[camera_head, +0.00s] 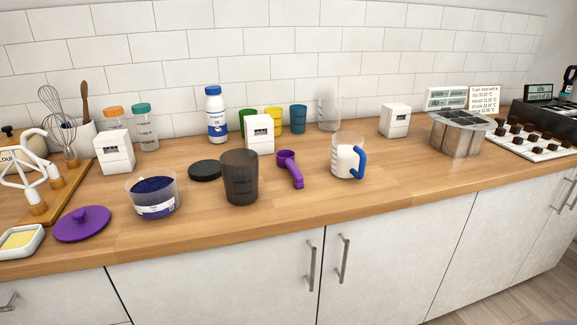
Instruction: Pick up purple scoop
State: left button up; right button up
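The purple scoop (291,168) lies on the wooden counter near the middle of the head view. Its round cup is at the back and its handle points toward the counter's front edge. It lies between a dark grey translucent beaker (240,178) on its left and a clear cup of white contents with a blue handle (347,158) on its right. Nothing covers the scoop. Neither of my grippers shows in this view.
A white timer box (259,134) stands behind the scoop. A black lid (205,170), a tub with dark blue contents (153,196) and a purple lid (82,223) lie to the left. The counter in front of the scoop (300,205) is clear.

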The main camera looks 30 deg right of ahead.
aim_at(291, 168)
jog(key=i+l+z, duration=0.1)
jog(key=l+z, duration=0.15)
jog(key=l, duration=0.2)
jog(key=i+l+z, duration=0.2)
jog(key=l, duration=0.2)
jog(key=i+l+z, duration=0.1)
jog(key=l+z, duration=0.15)
jog(key=l, duration=0.15)
